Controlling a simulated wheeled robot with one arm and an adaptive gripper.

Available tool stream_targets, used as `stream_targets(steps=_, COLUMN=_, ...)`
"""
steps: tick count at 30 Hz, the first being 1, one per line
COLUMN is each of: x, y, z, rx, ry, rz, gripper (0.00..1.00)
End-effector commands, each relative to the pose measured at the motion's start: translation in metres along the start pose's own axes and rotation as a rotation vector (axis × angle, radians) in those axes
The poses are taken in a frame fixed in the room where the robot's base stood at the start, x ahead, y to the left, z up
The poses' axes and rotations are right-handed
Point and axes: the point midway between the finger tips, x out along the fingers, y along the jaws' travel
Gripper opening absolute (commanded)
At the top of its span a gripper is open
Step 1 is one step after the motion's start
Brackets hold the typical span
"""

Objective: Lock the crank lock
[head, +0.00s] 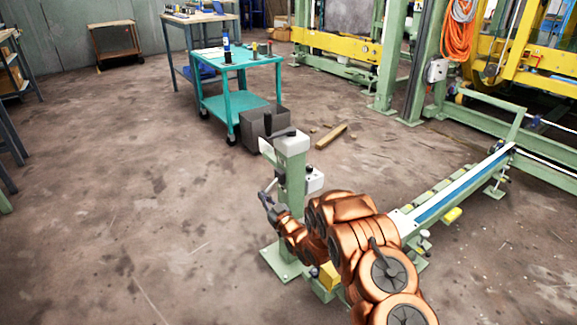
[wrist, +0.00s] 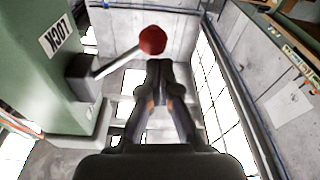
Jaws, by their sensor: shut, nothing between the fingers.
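The crank lock is on a green post (head: 292,185), whose side also fills the left of the wrist view (wrist: 35,100). A grey crank lever (wrist: 115,66) runs from a dark hub (wrist: 84,80) on the post to a red ball knob (wrist: 152,40). My gripper (wrist: 159,66) is shut and empty, its fingertips just below the knob in the picture. I cannot tell whether they touch it. In the head view, my gripper (head: 265,198) is beside the post's left side, near the crank.
A teal cart (head: 235,104) and a grey bin (head: 262,122) stand behind the post. A wooden block (head: 331,136) lies on the floor. A low green rail (head: 455,190) runs off to the right. The floor to the left is clear.

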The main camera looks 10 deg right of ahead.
Motion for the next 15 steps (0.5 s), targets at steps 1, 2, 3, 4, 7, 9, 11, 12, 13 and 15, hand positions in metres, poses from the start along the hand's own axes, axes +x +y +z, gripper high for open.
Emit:
stream_targets(steps=1, x=0.0012, y=-0.0039, z=0.0008, rx=0.002, ry=0.001, rz=-0.006, gripper=0.0)
stream_targets(steps=2, x=0.0017, y=-0.0055, z=0.0014, rx=0.002, ry=0.001, rz=-0.008, gripper=0.0)
stream_targets(steps=3, x=0.0023, y=-0.0074, z=0.0022, rx=0.003, ry=0.002, rz=-0.01, gripper=0.0)
stream_targets(steps=4, x=0.0026, y=-0.0085, z=0.0029, rx=0.003, ry=0.002, rz=-0.012, gripper=0.0)
stream_targets(steps=7, x=0.0033, y=-0.0112, z=0.0043, rx=0.005, ry=0.002, rz=-0.015, gripper=0.0)
stream_targets(steps=9, x=0.0035, y=-0.0121, z=0.005, rx=0.005, ry=0.002, rz=-0.017, gripper=0.0)
stream_targets(steps=11, x=0.0035, y=-0.0124, z=0.0054, rx=0.005, ry=0.002, rz=-0.017, gripper=0.0)
stream_targets(steps=12, x=0.0033, y=-0.0117, z=0.0057, rx=0.006, ry=0.001, rz=-0.016, gripper=0.0)
stream_targets(steps=13, x=0.0032, y=-0.0116, z=0.0059, rx=0.006, ry=0.001, rz=-0.016, gripper=0.0)
stream_targets(steps=15, x=0.003, y=-0.0115, z=0.0062, rx=0.006, ry=0.0, rz=-0.016, gripper=0.0)
